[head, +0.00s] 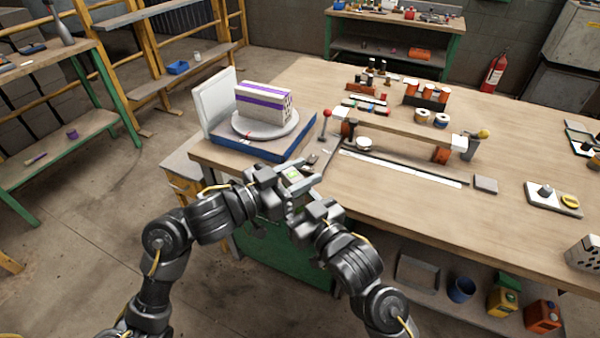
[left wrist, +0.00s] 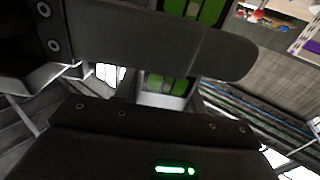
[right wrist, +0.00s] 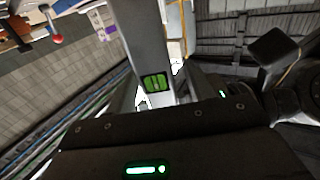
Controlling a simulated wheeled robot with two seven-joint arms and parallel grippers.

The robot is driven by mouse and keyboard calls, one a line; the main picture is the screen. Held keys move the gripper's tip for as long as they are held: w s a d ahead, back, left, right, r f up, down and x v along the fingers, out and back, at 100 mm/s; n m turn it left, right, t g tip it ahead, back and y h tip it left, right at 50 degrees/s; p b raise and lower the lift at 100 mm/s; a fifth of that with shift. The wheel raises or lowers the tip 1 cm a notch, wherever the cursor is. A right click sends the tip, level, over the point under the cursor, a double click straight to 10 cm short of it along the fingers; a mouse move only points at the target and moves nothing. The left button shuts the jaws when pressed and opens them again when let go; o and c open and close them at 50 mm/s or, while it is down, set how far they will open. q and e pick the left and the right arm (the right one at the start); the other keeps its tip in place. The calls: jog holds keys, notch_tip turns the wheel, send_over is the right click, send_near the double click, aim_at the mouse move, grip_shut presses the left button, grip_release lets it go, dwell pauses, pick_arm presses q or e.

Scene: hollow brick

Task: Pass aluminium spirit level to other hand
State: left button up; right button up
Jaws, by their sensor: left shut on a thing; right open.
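The aluminium spirit level (head: 296,175), silver with green panels, is held up in front of the bench's near left corner. My left gripper (head: 279,180) is shut on it. In the left wrist view the level (left wrist: 163,100) passes behind a dark finger. My right gripper (head: 308,204) is open, close beside the level on the right. In the right wrist view the level's silver bar (right wrist: 143,40) stands close before the palm, with a dark finger to its right. I cannot tell whether the right fingers touch it. The arms hide much of the level in the head view.
The wooden bench (head: 400,215) lies just beyond the grippers. A blue-based stand (head: 270,151) carries a brick (head: 262,101) on a round plate at its left corner. A red-knobbed lever (head: 326,115) stands nearby. A long strip (head: 400,168) lies farther right. Open floor is at left.

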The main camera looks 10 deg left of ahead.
jog(key=v, duration=1.2)
jog(key=w+d+f+m+g+h, duration=0.1)
jog(key=w+d+f+h, duration=0.15)
jog(key=f, duration=0.85)
jog(key=w+d+f+m+g+h, duration=0.1)
jog(key=d+f+m+g+h, duration=0.15)
jog(key=f, duration=0.85)
jog(key=s+d+f+g+h, duration=0.1)
jog(key=s+d+f, duration=0.15)
jog(key=f, duration=0.65)
jog(key=s+d+f+g+h, duration=0.1)
jog(key=s+d+f+h, duration=0.15)
jog(key=f, duration=0.65)
jog(key=s+d+f+m+g+h, duration=0.1)
jog(key=s+d+f+g, duration=0.1)
jog(key=s+d+f, duration=0.4)
jog(key=s+d+f+m+g+h, duration=0.1)
jog(key=s+d+f+g, duration=0.15)
jog(key=s+f, duration=0.7)
jog(key=s+d+f+g, duration=0.1)
jog(key=s+d+f, duration=0.1)
jog(key=s, duration=0.3)
jog(key=s+d+f+g, duration=0.1)
jog(key=s+d+f, duration=0.1)
jog(key=s+f, duration=0.2)
jog(key=s+d+f+h, duration=0.1)
jog(key=s+d+f, duration=0.2)
jog(key=s, duration=0.4)
jog(key=shift+s+g, duration=0.2)
jog(key=shift+g, duration=0.2)
